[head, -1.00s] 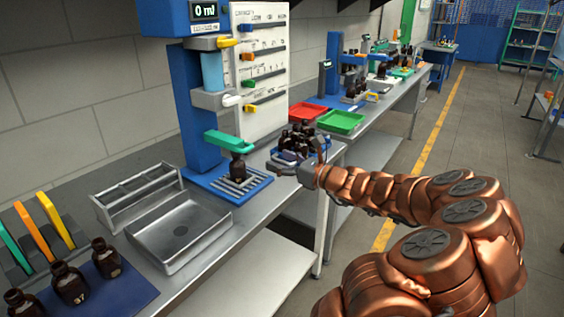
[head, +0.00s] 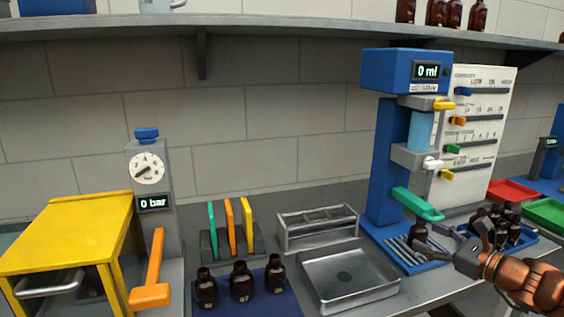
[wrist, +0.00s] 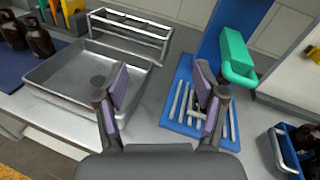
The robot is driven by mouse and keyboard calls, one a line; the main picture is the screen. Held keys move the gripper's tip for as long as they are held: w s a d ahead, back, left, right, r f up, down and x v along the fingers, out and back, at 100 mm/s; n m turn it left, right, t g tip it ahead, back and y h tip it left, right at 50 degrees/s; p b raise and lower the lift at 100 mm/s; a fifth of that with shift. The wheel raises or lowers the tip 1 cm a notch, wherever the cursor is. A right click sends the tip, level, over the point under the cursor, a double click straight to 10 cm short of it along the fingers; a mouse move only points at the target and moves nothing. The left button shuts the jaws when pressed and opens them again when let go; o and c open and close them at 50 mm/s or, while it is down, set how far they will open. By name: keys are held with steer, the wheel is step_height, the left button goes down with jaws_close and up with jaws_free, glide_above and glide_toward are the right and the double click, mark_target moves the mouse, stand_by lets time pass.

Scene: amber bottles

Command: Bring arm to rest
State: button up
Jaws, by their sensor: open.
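My gripper (wrist: 161,84) is open in the wrist view, with purple-grey pads and nothing between them. It points toward the bench between the metal sink tray (wrist: 58,92) and the blue slatted platform (wrist: 176,118). In the head view my gripper (head: 443,250) is at the right, in front of the blue dispenser (head: 383,165). An amber bottle (head: 419,233) stands on the platform (head: 398,262) beneath the green lever (head: 413,205). From the head view I cannot tell whether the gripper touches this bottle. In the wrist view the right finger covers part of the platform.
Several amber bottles sit in a blue crate (head: 529,240) near my arm. Amber bottles stand on a dark blue mat (head: 283,301) at front centre. A metal rack (head: 318,236), a yellow cover (head: 65,235) and an orange lever (head: 150,294) are farther left. A shelf (head: 290,30) runs above.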

steer(key=s+a+n+g+y, duration=0.3)
steer(key=a+n+g, duration=0.4)
steer(key=a, duration=0.9)
steer(key=s+a+f+n+g+p, duration=0.2)
steer(key=s+a+f+n+g, duration=0.15)
steer(key=s+a+n, duration=0.65)
steer(key=s+a+f+n+g+h, duration=0.25)
steer(key=s+n+g+h, duration=0.3)
steer(key=s, duration=0.65)
steer(key=s+d+f+n+h+p, duration=0.1)
steer(key=s+d+n+h, duration=0.4)
steer(key=s+d, duration=0.3)
steer(key=shift+s+f+g, duration=0.3)
steer(key=shift+s+g, duration=0.1)
steer(key=shift+s, duration=0.05)
steer(key=shift+h, duration=0.25)
